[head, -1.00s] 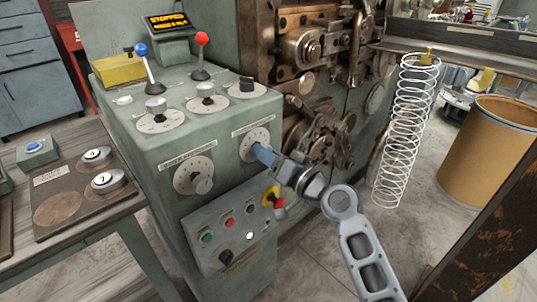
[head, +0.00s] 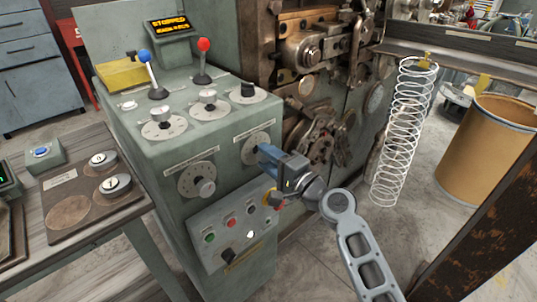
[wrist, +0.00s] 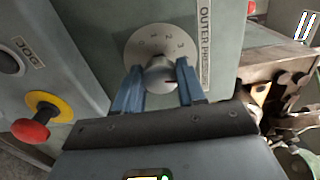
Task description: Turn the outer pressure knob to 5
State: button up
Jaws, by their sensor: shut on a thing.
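The outer pressure knob (wrist: 161,78) is a rounded grey knob on a pale round dial (wrist: 150,48), beside a label reading "OUTER PRES…". Numerals from 0 to 3 show on the dial; the rest, and the knob's pointer, are hidden or unclear. My gripper (wrist: 158,70) has its two blue fingers on either side of the knob, shut on it. In the head view the dial (head: 250,149) shows on the right of the cabinet's front, and my gripper (head: 263,151) covers the knob.
A second knob (head: 204,187) on a similar dial is to the left. Below are several push buttons and a red-and-yellow knob (wrist: 30,129), close to my gripper. A sign (head: 167,23) reads "STOPPED". A wire coil (head: 402,130) hangs at the right.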

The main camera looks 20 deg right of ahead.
jog(key=shift+m+p, duration=0.55)
jog(key=shift+m, duration=0.95)
jog(key=shift+d, duration=0.1)
jog(key=o, duration=1.1)
jog(key=shift+c, duration=0.2)
jog(key=v, duration=0.7)
jog(key=shift+s+b, duration=0.35)
jog(key=shift+b, duration=0.05)
